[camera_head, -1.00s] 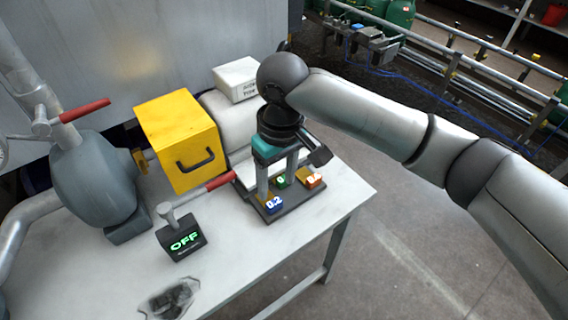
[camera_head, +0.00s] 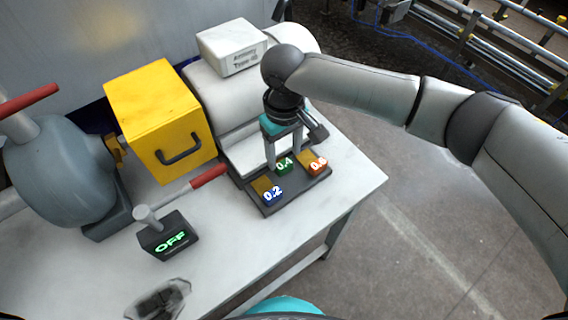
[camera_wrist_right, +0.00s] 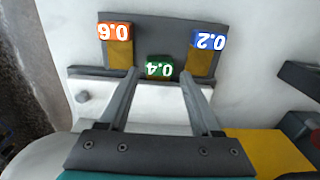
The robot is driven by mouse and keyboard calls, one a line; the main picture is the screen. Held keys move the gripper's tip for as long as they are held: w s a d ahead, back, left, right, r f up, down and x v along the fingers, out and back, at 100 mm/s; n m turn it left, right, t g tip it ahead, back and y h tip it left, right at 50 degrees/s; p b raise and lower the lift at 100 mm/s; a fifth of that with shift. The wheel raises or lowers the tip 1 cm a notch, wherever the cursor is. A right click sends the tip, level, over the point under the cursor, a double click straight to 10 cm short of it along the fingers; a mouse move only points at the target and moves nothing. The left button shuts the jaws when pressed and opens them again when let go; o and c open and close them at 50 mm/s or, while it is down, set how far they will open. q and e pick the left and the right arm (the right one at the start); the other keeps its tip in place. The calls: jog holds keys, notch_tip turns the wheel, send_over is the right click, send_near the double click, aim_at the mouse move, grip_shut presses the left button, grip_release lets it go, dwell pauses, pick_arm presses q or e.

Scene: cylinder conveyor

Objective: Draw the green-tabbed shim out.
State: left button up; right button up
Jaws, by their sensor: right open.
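The green-tabbed shim, marked 0.4 (camera_head: 284,163), sits at the back middle of a dark shim holder (camera_head: 287,196). It also shows in the right wrist view (camera_wrist_right: 159,68), with mostly its tab visible. A blue-tabbed shim marked 0.2 (camera_head: 272,195) and an orange-tabbed shim marked 0.6 (camera_head: 318,164) lie on either side, with brass strips showing. My right gripper (camera_head: 284,160) is open and points down, its fingers on either side of the green tab in both views. Contact with the tab cannot be told. My left gripper is not in view.
A yellow box (camera_head: 160,115) with a black handle stands left of the holder. A red-handled lever (camera_head: 208,176) and a small OFF display (camera_head: 168,238) are in front of it. A white labelled box (camera_head: 232,46) stands behind. The table's right edge is close to the holder.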

aim_at(284, 163)
jog(key=shift+f+b, duration=0.45)
jog(key=shift+f, duration=1.65)
jog(key=shift+c, duration=0.2)
grip_shut()
